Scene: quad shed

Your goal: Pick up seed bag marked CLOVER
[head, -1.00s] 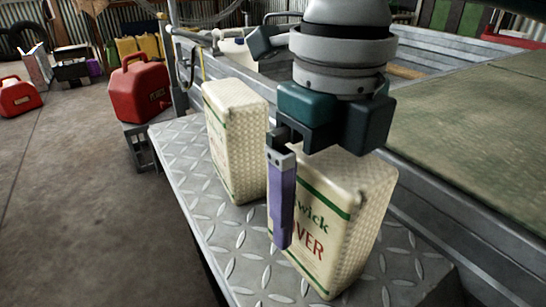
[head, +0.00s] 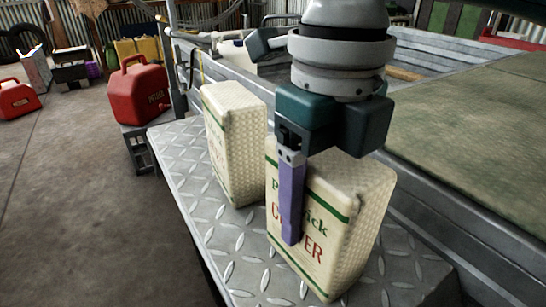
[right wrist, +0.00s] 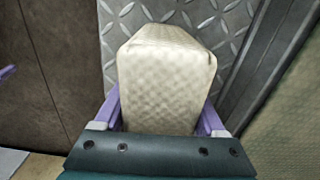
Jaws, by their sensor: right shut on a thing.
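The seed bag marked CLOVER (head: 345,225) is cream with green bands and red lettering. It stands upright on the metal tread-plate surface (head: 225,255), its lettering partly covered by a finger. My right gripper (head: 292,240) reaches down over it from above, with one purple finger across its front face; the other finger is hidden behind the bag in the head view. In the right wrist view, the bag (right wrist: 165,75) sits between both purple fingers of the right gripper (right wrist: 165,115), which is shut on it.
A second cream seed bag (head: 236,145) stands just left of and behind the CLOVER bag, its label partly hidden. The flatbed's metal side (head: 440,230) rises close on the right. A red petrol can (head: 140,90) stands on a grey crate further left. The plate's front left is clear.

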